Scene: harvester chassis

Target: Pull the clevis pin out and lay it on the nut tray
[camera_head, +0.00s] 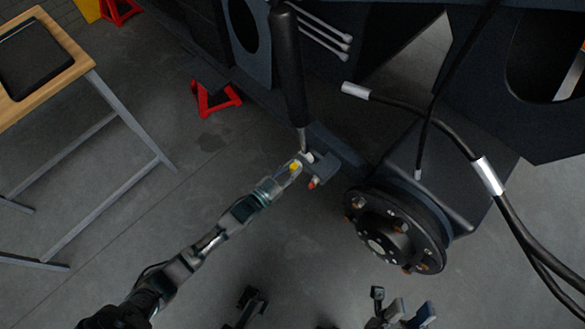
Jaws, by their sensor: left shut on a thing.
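My left gripper (296,167) reaches in from the lower left to the clevis (323,168) at the lower end of a black cylinder. Its fingers are shut on a small yellow-ended piece (294,166), which looks like the clevis pin. The fingers hide most of it, and I cannot tell how far it sits in the clevis. A small red-orange tip shows just below the clevis. A black tray (42,50), likely the nut tray, lies on the wooden table at the upper left.
The black cylinder (288,70) hangs down above the clevis. A wheel hub (392,235) and thick hoses (490,178) are to the right. A red stand (215,100) is on the floor near the chassis. Open floor lies between the table (84,66) and the clevis.

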